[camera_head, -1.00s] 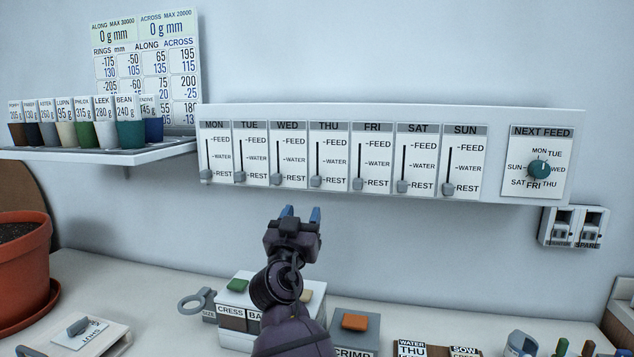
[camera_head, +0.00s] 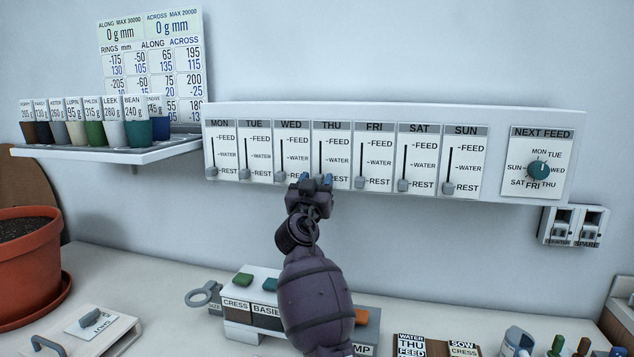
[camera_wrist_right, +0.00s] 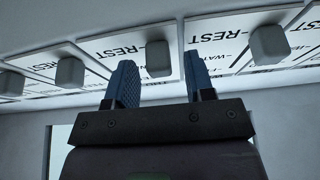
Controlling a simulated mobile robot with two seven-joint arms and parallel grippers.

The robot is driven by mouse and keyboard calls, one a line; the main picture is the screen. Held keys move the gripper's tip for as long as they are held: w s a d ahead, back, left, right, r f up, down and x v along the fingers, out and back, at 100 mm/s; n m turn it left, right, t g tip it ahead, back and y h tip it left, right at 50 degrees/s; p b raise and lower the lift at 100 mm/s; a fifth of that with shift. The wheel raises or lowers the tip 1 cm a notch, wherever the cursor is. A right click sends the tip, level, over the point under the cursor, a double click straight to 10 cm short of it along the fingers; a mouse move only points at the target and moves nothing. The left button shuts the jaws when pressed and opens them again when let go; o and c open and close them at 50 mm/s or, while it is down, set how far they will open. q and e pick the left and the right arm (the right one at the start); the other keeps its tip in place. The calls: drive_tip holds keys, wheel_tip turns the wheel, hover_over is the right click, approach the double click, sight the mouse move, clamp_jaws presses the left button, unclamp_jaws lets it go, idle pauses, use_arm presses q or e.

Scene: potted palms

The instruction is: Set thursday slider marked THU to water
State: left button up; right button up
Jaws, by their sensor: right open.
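The wall panel (camera_head: 400,112) carries a row of day sliders. The THU slider (camera_head: 331,145) has FEED, WATER and REST marks; its knob is hidden behind my right gripper in the head view. My right gripper (camera_head: 316,180) is open, its blue fingertips at the lower end of the THU strip. In the right wrist view, a grey knob (camera_wrist_right: 157,58) by a REST mark shows between the fingers (camera_wrist_right: 160,85), apparently the THU one. I cannot tell whether they touch it. The WED knob (camera_head: 279,177) and FRI knob (camera_head: 360,183) sit at REST on either side.
A NEXT FEED dial (camera_head: 539,170) is at the panel's right. A shelf (camera_head: 110,153) with several seed cups stands left. Below are a terracotta pot (camera_head: 28,265), a seed box (camera_head: 238,302) and cards (camera_head: 411,345). The wall below the panel is mostly clear.

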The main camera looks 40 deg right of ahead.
drive_tip(key=shift+c, duration=0.3)
clamp_jaws()
wheel_tip(320, 180, up, 4)
drive_tip(key=shift+r+p, duration=0.15)
drive_tip(key=shift+p, duration=0.4)
drive_tip(key=shift+r, duration=0.2)
drive_tip(key=shift+f, duration=0.1)
drive_tip(key=shift+o, duration=0.3)
unclamp_jaws()
